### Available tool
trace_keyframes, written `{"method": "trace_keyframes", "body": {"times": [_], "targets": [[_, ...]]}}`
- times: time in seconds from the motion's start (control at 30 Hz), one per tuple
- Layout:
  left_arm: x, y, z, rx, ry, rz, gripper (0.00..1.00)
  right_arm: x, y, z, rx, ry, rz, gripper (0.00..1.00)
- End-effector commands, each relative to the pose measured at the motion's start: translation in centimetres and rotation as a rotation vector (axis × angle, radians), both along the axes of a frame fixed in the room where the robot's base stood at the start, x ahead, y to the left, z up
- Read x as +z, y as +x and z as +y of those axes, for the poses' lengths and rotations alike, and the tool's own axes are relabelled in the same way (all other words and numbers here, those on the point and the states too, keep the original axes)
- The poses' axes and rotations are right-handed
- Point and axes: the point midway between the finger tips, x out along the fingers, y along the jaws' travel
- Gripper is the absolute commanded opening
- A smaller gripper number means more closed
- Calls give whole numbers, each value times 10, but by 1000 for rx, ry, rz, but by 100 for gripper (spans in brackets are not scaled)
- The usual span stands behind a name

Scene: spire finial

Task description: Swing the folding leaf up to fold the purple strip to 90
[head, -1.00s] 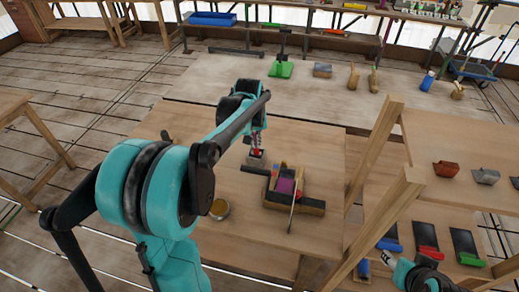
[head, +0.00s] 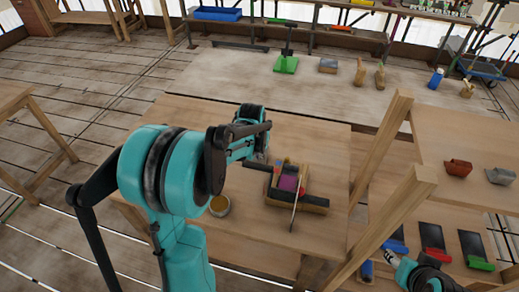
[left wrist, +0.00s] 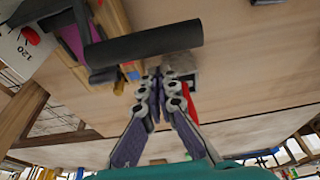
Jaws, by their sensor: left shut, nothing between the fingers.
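The purple strip (head: 288,183) lies in a wooden folding jig (head: 315,206) on the table; it also shows at upper left in the left wrist view (left wrist: 76,42). A dark round bar (left wrist: 145,45), part of the jig, crosses the left wrist view. A white dial (left wrist: 25,42) marked 120 with a red mark is beside it. My left gripper (left wrist: 158,76) is shut and empty, its tips close below the bar; contact cannot be told. My arm hides its tips in the head view. My right gripper (head: 390,257) is small at lower right, its fingers unclear.
A grey block (left wrist: 181,64) with a red part stands just beyond my left fingertips. A wooden frame post (head: 382,150) rises on the right. The table's front left is bare.

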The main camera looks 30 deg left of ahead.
Motion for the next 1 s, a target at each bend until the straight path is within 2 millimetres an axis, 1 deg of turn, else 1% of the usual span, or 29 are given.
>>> {"method": "trace_keyframes", "body": {"times": [0.03,0.2,0.57,0.8,0.9,1.0], "targets": [[0,-6,-1,0,0,0,0,-1,0,0,0,0,0,47],[1,-14,-3,0,0,0,0,-2,0,0,0,0,0,47],[2,-16,-4,1,1,-7,0,-2,0,0,0,0,0,47],[12,-33,-8,1,26,-108,0,4,0,0,0,0,0,47],[16,-41,-10,1,26,-108,0,8,0,0,0,0,0,47],[15,-42,-10,1,26,-108,0,7,0,0,0,0,0,47]]}}
